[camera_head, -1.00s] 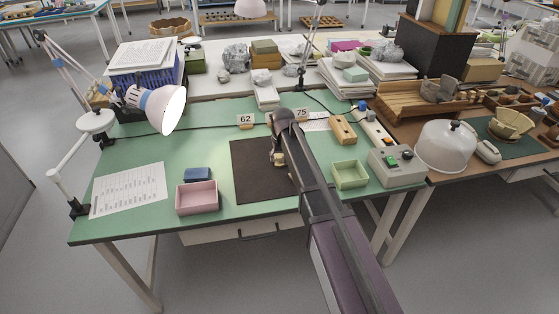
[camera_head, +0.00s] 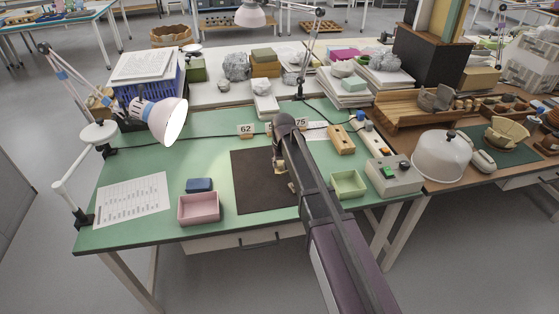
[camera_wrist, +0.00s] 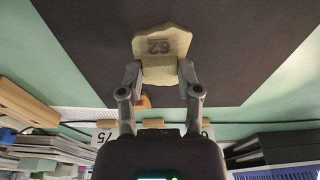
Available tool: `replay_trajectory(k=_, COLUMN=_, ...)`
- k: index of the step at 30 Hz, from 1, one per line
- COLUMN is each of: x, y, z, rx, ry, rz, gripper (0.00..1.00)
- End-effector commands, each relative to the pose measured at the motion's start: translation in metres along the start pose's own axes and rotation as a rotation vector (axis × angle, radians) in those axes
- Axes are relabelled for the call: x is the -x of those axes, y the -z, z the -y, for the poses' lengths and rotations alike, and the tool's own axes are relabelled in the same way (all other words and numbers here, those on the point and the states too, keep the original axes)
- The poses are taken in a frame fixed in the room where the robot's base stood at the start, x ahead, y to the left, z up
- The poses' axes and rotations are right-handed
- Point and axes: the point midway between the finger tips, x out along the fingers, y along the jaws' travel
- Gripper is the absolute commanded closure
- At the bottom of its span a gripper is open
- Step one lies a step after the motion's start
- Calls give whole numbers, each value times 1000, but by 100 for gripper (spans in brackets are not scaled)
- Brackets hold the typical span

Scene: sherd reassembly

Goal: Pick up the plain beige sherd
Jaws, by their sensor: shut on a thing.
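A beige sherd (camera_wrist: 160,48) with a dark mark like "62" on its face shows in the wrist view, over the dark mat (camera_wrist: 85,40). My gripper (camera_wrist: 160,76) is shut on the near part of this sherd, one finger on each side. I cannot tell how far it is off the mat. In the head view my gripper (camera_head: 279,164) is over the right part of the dark mat (camera_head: 255,190), and my arm hides most of the sherd there. A small orange-brown piece (camera_wrist: 144,101) shows beyond the fingers in the wrist view.
A pink tray (camera_head: 199,221) and a blue box (camera_head: 199,185) stand left of the mat. A pale green tray (camera_head: 349,196) and a grey button box (camera_head: 394,189) stand to its right. Number cards 62 (camera_head: 246,129) and 75 (camera_head: 301,122) stand behind. The mat's left part is clear.

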Motion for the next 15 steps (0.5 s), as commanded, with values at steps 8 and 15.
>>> replay_trajectory(k=8, x=16, y=-70, z=0, rx=0, ry=0, rz=0, gripper=100)
replay_trajectory(k=15, x=27, y=-114, z=0, rx=0, ry=0, rz=0, gripper=100)
